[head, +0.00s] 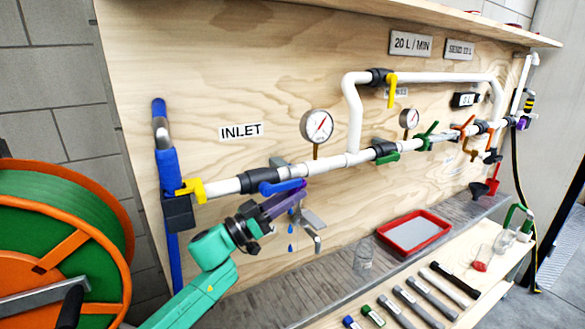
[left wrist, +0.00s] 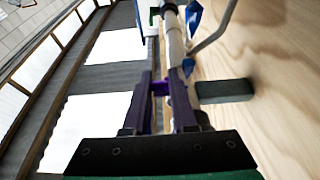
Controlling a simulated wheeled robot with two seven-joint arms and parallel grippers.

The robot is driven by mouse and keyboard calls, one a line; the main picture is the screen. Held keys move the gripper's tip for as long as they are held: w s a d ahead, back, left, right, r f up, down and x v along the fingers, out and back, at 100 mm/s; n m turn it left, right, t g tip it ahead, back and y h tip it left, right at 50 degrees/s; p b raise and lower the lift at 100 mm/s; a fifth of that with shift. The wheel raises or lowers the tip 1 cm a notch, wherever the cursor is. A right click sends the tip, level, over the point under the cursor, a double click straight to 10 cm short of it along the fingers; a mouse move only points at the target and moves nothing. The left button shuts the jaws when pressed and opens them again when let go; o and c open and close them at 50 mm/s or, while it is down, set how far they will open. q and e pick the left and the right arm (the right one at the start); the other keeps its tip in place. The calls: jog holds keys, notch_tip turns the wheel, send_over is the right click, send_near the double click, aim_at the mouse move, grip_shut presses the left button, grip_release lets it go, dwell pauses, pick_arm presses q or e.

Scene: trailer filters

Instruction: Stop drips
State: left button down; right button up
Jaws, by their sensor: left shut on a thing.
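My left gripper (head: 297,192) reaches in under the white pipe (head: 224,187), close to the blue valve handle (head: 279,187). It is shut on a small purple piece, which shows between the fingers in the left wrist view (left wrist: 160,88). The fingers hide most of it in the head view, so I cannot tell its full shape. Blue drops (head: 290,247) hang in the air below the gripper. My right gripper is in neither view.
Gauges (head: 317,126) and coloured valve handles line the pipe. A green hose reel (head: 75,195) stands at the left. Tools lie on the front bench.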

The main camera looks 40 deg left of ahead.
pick_arm(q)
jog(key=shift+r+g+p, duration=0.25)
jog(key=shift+g+p, duration=0.05)
jog(key=shift+p, duration=0.35)
jog(key=shift+f, duration=0.25)
jog(key=c, duration=1)
grip_release()
jog(key=shift+s, duration=0.1)
jog(key=b+v, duration=0.1)
jog(key=v, duration=0.6)
jog(key=shift+s, duration=0.2)
jog(key=shift+f, duration=0.1)
